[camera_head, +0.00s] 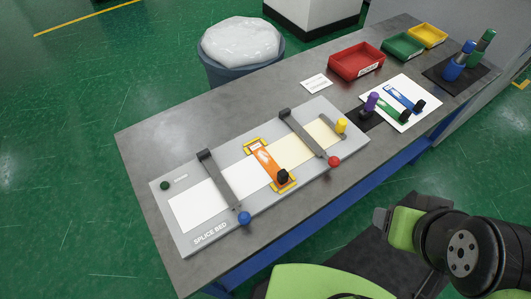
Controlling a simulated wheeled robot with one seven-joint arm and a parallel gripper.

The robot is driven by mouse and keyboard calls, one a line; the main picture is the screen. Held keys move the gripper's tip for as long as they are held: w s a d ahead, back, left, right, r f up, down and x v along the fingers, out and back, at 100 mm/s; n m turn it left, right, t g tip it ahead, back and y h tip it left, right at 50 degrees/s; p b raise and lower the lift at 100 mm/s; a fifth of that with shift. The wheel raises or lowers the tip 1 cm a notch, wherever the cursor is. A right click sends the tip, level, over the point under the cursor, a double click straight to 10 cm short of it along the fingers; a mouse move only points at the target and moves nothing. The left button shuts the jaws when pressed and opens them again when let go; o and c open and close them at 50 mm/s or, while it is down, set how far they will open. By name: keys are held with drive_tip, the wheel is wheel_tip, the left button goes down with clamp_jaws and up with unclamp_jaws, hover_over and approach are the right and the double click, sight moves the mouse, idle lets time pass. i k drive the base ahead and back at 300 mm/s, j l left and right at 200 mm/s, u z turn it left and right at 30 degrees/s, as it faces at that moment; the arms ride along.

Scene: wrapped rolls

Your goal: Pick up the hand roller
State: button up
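I cannot tell for sure which object is the hand roller. A small tool with a purple upright handle (372,102) stands on a dark mat beside the white card, right of the splice bed, and may be it. My arm shows at the lower right, with a grey end piece (380,219) that seems to be part of my gripper. Its fingers cannot be made out. It is in front of the table's near edge, well apart from the purple-handled tool, and nothing is seen held in it.
The splice bed (187,241) carries grey bars, coloured knobs and an orange piece (268,161). Red (357,64), green (402,46) and yellow (428,36) trays line the back. Blue (457,63) and green (484,48) cylinders stand far right. A bin (245,73) stands behind the table.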

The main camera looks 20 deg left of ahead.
sight(367, 112)
drive_tip(key=i+l+u, duration=0.2)
drive_tip(key=u, duration=0.25)
drive_tip(key=i+l+u, duration=0.2)
drive_tip(key=l+u, duration=0.25)
drive_tip(key=i+l+u, duration=0.15)
drive_tip(key=u, duration=0.2)
drive_tip(key=i+l+u, duration=0.2)
drive_tip(key=u, duration=0.15)
